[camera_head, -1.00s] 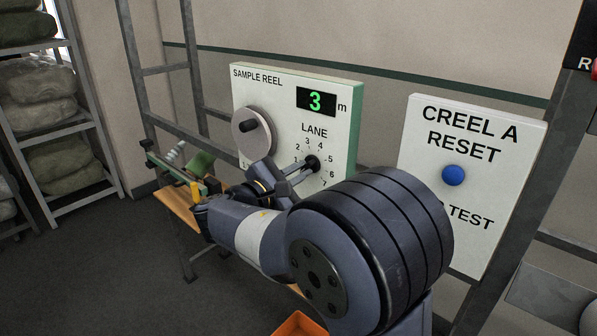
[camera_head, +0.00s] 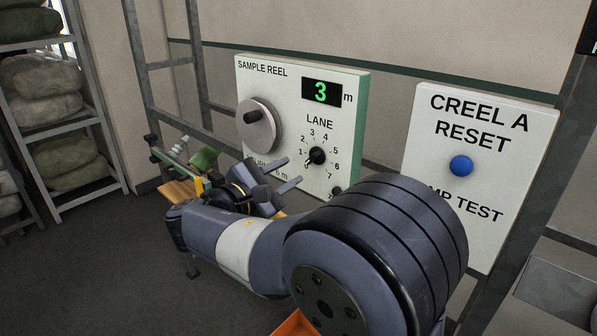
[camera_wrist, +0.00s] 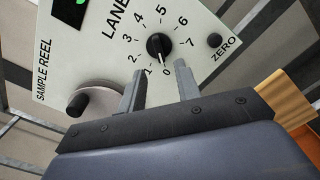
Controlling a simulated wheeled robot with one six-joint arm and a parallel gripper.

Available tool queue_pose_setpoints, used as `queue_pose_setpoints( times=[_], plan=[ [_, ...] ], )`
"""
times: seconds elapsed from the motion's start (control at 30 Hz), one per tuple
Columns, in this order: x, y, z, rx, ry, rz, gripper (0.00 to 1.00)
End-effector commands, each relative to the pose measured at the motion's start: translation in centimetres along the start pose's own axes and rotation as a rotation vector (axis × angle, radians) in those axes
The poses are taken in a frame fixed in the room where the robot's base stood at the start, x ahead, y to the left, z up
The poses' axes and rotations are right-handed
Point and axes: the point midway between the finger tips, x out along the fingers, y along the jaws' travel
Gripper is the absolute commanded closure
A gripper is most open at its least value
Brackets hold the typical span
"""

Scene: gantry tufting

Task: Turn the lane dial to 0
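The lane dial (camera_head: 317,155) is a small black knob on the white sample reel panel (camera_head: 285,83), ringed by printed numbers. In the wrist view the dial (camera_wrist: 158,46) has a white pointer line aimed at the 0 mark. My gripper (camera_head: 283,174) is open and empty, just off the panel, to the left of and below the dial. In the wrist view my gripper's two fingers (camera_wrist: 160,82) stand apart below the dial, without touching it. The 0 mark shows between them.
A grey reel crank (camera_head: 258,125) with a black handle sits left of the dial. The green display (camera_head: 321,92) reads 3 m. A black ZERO button (camera_wrist: 214,40) is near the dial. To the right is a creel reset panel (camera_head: 480,150) with a blue button (camera_head: 461,166).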

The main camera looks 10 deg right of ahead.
Motion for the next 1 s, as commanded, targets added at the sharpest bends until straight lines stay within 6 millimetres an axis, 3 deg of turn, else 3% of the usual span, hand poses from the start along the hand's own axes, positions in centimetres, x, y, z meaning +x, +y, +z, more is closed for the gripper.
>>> queue_pose_setpoints(
  times=[0.2,0.4,0.77,1.0],
  plan=[
    [-3.7,-0.1,-0.2,0.001,0.003,0.002,0.68],
    [-5.1,0.0,0.0,0.0,0.001,0.001,0.68],
    [-5.1,0.0,0.0,0.0,0.0,-0.001,0.68],
    [-2.9,0.1,0.2,-0.001,-0.003,-0.004,0.68]
  ],
)
